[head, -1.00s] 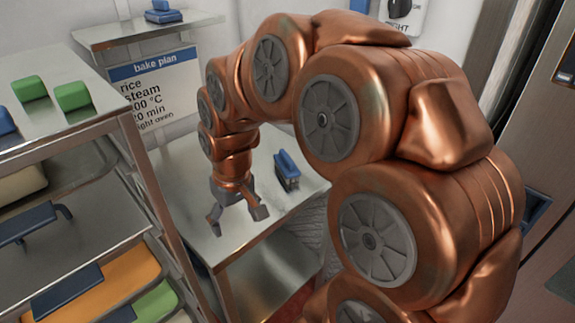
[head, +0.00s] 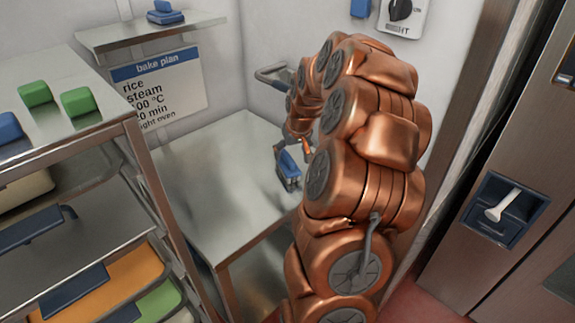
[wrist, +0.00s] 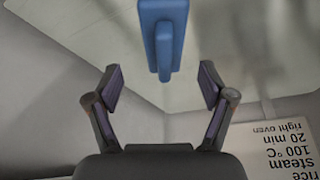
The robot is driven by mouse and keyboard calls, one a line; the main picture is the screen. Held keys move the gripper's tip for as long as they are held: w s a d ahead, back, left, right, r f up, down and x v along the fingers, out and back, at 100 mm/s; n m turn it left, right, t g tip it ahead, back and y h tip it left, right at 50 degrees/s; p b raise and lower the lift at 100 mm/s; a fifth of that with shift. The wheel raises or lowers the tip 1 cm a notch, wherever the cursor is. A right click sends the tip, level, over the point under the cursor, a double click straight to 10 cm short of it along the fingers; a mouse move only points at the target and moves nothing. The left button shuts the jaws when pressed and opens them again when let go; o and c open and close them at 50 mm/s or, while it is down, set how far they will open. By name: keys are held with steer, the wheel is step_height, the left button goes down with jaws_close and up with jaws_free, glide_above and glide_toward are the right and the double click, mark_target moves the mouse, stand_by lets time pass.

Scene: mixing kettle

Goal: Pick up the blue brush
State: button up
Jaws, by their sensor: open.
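The blue brush (head: 289,172) stands on the steel table, close to my arm in the head view. In the wrist view the blue brush (wrist: 163,30) is at the top middle, its narrow raised handle pointing down the picture. My gripper (wrist: 161,82) is open and empty, with its two fingers spread wide. The handle's end appears in line with the gap between the fingertips, with clear space on both sides. I cannot tell the height between them.
The steel table (head: 215,190) is otherwise largely clear. A rack (head: 105,140) with green and blue blocks on top stands at the left. A wall shelf (head: 150,32) holds another blue object (head: 164,14). A bake plan sign (head: 160,88) hangs on the wall.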

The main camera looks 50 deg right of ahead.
mark_target(288, 156)
steer(key=shift+a+p+x, duration=0.2)
steer(key=shift+p+x, duration=0.4)
steer(key=shift+x, duration=0.6)
steer(key=shift+a+p+x, duration=0.15)
steer(key=shift+p+x, duration=0.45)
steer(key=shift+x, duration=0.55)
steer(key=shift+w+d+f, duration=0.15)
steer(key=shift+f, duration=0.5)
jaws_close()
steer(key=shift+r, duration=0.1)
steer(key=shift+r+b, duration=0.55)
steer(key=shift+r, duration=0.35)
steer(key=shift+r+b, duration=0.35)
steer(key=shift+r, duration=0.4)
steer(key=s+a+b, duration=0.2)
steer(key=s, duration=0.5)
steer(key=s+a+r+b, duration=0.1)
steer(key=s+a+b, duration=0.1)
steer(key=s, duration=0.6)
steer(key=shift+a+r+b, duration=0.25)
steer(key=shift+a+b, duration=0.1)
steer(key=shift+a, duration=0.3)
